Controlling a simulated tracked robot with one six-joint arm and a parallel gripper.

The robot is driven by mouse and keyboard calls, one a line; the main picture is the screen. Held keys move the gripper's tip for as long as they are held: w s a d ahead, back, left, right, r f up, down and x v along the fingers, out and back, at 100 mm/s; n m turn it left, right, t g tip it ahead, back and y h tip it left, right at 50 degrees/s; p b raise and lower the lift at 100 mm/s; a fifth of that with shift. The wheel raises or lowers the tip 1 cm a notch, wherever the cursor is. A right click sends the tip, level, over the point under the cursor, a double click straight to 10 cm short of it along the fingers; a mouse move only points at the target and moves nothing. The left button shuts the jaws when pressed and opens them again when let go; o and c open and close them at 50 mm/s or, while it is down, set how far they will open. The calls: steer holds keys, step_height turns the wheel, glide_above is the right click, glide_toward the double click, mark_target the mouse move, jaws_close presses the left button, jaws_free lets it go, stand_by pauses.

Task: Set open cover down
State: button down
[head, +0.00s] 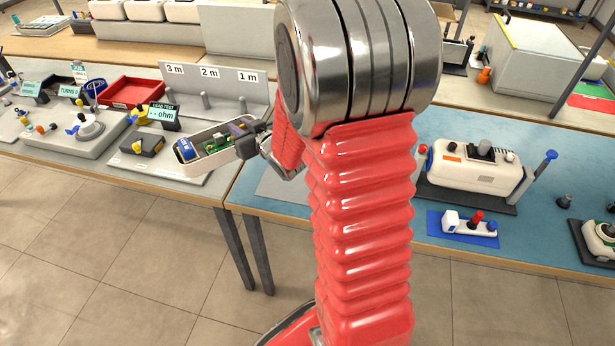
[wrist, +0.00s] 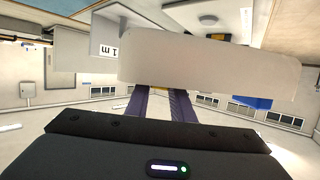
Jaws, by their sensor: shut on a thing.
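The open cover (head: 188,153) is a long, pale, shallow shell with its open side up in the head view. A blue block (head: 186,149) and a green board (head: 216,142) lie inside it. My gripper (head: 243,131) is shut on its right end. In the wrist view the pale shell (wrist: 215,68) spans the picture beyond my purple fingers (wrist: 162,98), and hides what lies past it. The cover appears over the front right part of the left bench; I cannot tell whether it touches anything.
A grey panel marked 1 m, 2 m, 3 m (head: 230,82) with pegs stands behind. A red tray (head: 132,92), a lead test display (head: 163,115) and a dark block (head: 142,143) are nearby. A blue-topped bench (head: 448,140) holds a pale monitor (head: 475,166). My arm hides the middle.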

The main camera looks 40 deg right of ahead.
steer(key=s+d+f, duration=0.1)
steer(key=s+d, duration=0.5)
steer(key=d, duration=0.3)
steer(key=s+d+f, duration=0.1)
steer(key=s+d, duration=0.6)
steer(key=d, duration=0.3)
steer(key=shift+d, duration=0.3)
steer(key=shift+f, duration=2.85)
steer(key=shift+f, duration=2.2)
